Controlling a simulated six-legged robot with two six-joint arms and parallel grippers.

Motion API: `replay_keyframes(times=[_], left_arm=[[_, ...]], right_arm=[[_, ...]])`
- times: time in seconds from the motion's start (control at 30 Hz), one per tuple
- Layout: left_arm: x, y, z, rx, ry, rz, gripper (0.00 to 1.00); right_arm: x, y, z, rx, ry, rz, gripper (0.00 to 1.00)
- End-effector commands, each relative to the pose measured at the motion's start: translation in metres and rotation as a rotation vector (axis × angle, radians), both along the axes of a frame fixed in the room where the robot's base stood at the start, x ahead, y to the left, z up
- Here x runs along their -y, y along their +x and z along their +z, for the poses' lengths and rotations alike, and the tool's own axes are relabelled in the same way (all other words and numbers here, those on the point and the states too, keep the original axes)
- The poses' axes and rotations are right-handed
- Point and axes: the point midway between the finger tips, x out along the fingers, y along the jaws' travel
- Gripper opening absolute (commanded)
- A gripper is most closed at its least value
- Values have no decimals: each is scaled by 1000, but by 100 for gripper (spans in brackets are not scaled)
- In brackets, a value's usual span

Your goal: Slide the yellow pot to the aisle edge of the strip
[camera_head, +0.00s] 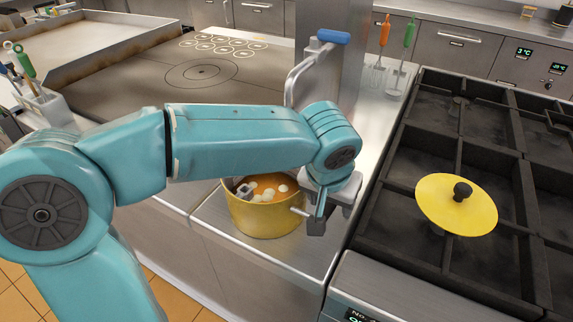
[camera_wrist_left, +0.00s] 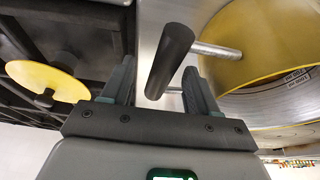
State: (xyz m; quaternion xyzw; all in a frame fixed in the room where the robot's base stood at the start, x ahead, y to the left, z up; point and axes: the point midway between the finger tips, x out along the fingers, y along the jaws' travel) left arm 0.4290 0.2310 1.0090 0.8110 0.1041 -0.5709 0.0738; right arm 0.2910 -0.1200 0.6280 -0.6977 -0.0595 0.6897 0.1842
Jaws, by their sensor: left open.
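The yellow pot (camera_head: 262,222) stands on the steel strip (camera_head: 312,252), close to its front edge, with orange soup and pale lumps inside. My left arm hides part of its rim. My left gripper (camera_head: 318,222) is low at the pot's right side, by its handle (camera_head: 299,211). In the left wrist view, the open left gripper (camera_wrist_left: 158,82) has the handle's black grip (camera_wrist_left: 170,60) between its fingers, with gaps on both sides. The pot (camera_wrist_left: 270,50) shows to the right there, joined to the grip by a metal rod. My right gripper is not in view.
A black-grated range (camera_head: 400,225) borders the strip on the right, with a yellow lid (camera_head: 455,204) on it. A flat hot plate (camera_head: 130,85) lies to the left.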

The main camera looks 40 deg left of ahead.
Motion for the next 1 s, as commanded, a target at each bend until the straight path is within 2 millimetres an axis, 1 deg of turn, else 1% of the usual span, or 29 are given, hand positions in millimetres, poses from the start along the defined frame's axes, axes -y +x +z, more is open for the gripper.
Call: replay_keyframes(times=[0.17, 0.3, 0.5, 0.6, 0.7, 0.8, 1.0], left_arm=[[3, -11, 39, 9, -1, -3, 59], [7, -24, 77, 10, -2, -4, 59], [11, -40, 121, 8, 0, -3, 59], [12, -46, 135, 6, 2, -3, 59], [13, -49, 144, 5, 2, -3, 59], [13, -51, 148, 3, 3, -2, 59], [13, -51, 148, 2, 2, -2, 59]], right_arm=[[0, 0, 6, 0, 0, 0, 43], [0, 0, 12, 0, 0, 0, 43], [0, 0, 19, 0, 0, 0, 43], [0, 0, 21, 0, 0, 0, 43], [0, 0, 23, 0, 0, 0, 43], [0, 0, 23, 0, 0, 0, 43], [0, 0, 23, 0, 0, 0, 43]])
